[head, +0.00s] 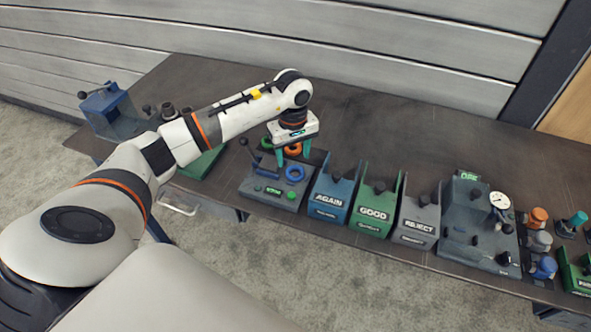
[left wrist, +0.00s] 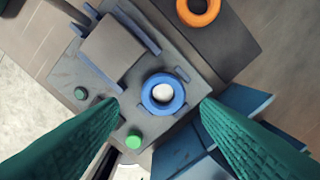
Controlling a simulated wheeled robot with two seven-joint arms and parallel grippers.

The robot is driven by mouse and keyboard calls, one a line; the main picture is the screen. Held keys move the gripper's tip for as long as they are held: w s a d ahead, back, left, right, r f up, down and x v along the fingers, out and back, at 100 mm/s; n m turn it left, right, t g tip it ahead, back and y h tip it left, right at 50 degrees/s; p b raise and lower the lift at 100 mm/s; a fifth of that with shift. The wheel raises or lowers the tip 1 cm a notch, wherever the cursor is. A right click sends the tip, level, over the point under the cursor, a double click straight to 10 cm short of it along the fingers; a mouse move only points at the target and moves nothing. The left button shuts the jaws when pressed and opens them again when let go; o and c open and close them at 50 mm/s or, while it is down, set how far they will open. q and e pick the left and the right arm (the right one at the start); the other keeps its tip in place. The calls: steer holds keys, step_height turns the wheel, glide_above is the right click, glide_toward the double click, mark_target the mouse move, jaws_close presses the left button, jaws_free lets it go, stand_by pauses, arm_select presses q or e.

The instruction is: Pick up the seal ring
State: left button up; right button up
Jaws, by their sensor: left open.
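A blue ring (head: 287,174) lies on a grey fixture (head: 258,190), and it also shows in the left wrist view (left wrist: 148,96) around a pale round post. An orange ring (head: 293,149) lies behind it, on a dark surface in the left wrist view (left wrist: 183,14). I cannot tell which ring is called the seal ring. My left gripper (head: 292,160) points down over the fixture. In the left wrist view its green fingers (left wrist: 160,104) are apart and empty, one to each side of the blue ring. My right gripper is not in view.
Bins marked AGAIN (head: 328,199), GOOD (head: 373,212) and REJECT (head: 418,226) stand right of the fixture. A grey gauge station (head: 467,238) stands farther right. A blue holder (head: 104,108) is at the far left. The back of the dark table (head: 400,130) is clear.

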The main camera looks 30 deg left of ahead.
mark_target(295, 172)
arm_select(q)
steer(key=f, duration=0.1)
steer(key=f+p, duration=0.2)
steer(key=f, duration=0.1)
steer(key=shift+d, duration=0.25)
steer(key=shift+w+f, duration=0.1)
steer(key=shift+f, duration=0.55)
steer(key=c, duration=0.8)
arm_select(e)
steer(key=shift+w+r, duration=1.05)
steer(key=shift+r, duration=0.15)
